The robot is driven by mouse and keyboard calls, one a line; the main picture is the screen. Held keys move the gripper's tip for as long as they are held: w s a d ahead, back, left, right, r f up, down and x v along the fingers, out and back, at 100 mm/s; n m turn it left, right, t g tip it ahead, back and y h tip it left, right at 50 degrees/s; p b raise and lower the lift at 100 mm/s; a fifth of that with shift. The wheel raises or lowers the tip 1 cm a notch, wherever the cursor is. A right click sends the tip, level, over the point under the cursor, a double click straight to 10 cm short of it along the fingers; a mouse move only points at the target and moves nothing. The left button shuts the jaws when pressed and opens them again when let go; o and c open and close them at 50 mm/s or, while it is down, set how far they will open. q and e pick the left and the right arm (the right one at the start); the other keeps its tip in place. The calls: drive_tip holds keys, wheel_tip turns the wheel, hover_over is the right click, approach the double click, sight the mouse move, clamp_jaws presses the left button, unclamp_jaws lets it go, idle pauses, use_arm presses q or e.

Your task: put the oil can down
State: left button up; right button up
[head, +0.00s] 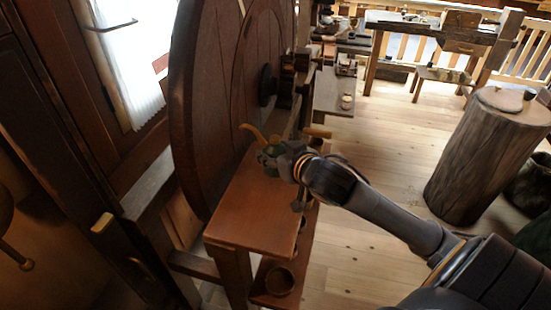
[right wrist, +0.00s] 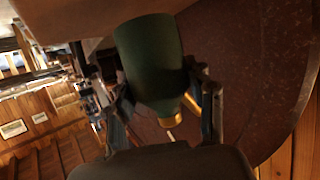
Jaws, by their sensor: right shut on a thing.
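The oil can is dark green with a brass spout; in the head view its green body (head: 265,159) shows at the far end of a reddish wooden bench (head: 245,212). The spout points up and left. My right gripper (head: 276,158) is shut on the can and hides part of it. In the right wrist view, the can (right wrist: 150,58) sits between the two fingers of the right gripper (right wrist: 165,105), with a brass part near its lower end. I cannot tell whether the can touches the bench top. My left gripper is not in view.
A big dark wooden wheel (head: 205,95) stands close along the bench's left side. A small round pot (head: 279,281) is on the lower shelf. A wooden stump (head: 480,150) stands at right. The near bench top is clear.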

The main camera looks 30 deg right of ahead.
wheel_tip(320, 180, down, 2)
drive_tip(key=shift+f, duration=0.15)
drive_tip(key=shift+d+f, duration=0.1)
drive_tip(key=shift+f, duration=0.1)
drive_tip(key=o, duration=1.4)
drive_tip(key=shift+f, duration=0.1)
drive_tip(key=v, duration=0.6)
drive_tip(key=shift+s+r, duration=0.3)
drive_tip(key=shift+p+v, duration=2.65)
drive_tip(key=shift+p, duration=0.5)
